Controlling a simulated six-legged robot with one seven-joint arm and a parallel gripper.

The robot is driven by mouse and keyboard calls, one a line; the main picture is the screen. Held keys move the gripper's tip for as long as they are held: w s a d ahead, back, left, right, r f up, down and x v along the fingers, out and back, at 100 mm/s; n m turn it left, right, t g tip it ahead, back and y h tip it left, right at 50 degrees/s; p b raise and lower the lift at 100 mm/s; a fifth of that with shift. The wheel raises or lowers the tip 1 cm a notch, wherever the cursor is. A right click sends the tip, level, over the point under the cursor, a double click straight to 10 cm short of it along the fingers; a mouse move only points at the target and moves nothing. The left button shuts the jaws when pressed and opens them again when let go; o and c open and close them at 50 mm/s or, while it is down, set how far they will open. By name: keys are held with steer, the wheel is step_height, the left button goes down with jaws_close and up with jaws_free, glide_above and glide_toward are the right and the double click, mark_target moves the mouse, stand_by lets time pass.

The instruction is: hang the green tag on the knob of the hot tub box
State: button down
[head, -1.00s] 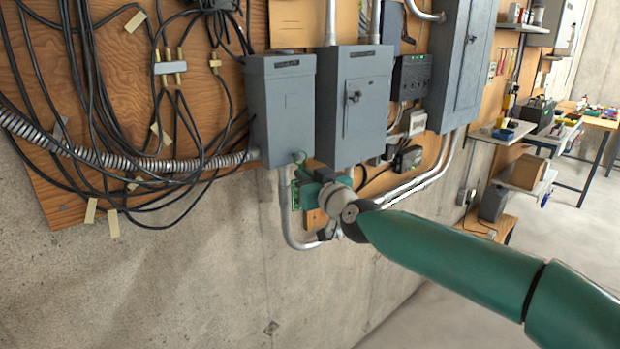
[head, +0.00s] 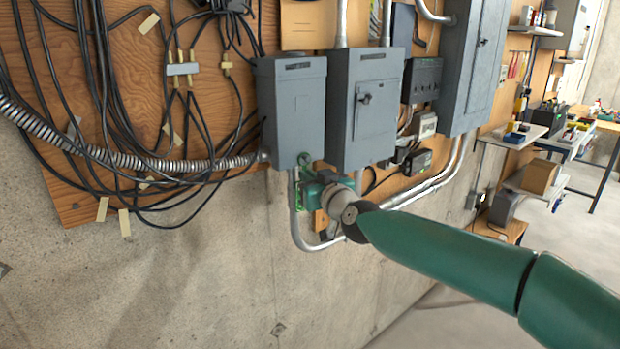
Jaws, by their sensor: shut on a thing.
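My gripper (head: 309,184) is shut on the green tag (head: 299,192), which hangs upright near the lower edge of the left grey box (head: 290,110). A round green part of the tag shows against the bottom of that box's front; I cannot tell if it touches. The middle grey box (head: 358,135) has a dark knob (head: 364,98) on its front, up and to the right of my gripper. Both boxes carry dark labels too small to read, so I cannot tell which is the hot tub box. Any knob behind the tag is hidden.
A tall grey panel (head: 468,70) and black devices (head: 421,80) are mounted to the right. Black cables (head: 110,110) and a flexible metal conduit (head: 130,163) hang at left. Metal pipes run below the boxes. The concrete wall below (head: 180,280) is bare.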

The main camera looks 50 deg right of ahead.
steer(key=c, duration=1.5)
jaws_free()
steer(key=v, duration=0.2)
steer(key=d+v, duration=0.1)
steer(key=v, duration=0.4)
steer(key=shift+s, duration=0.7)
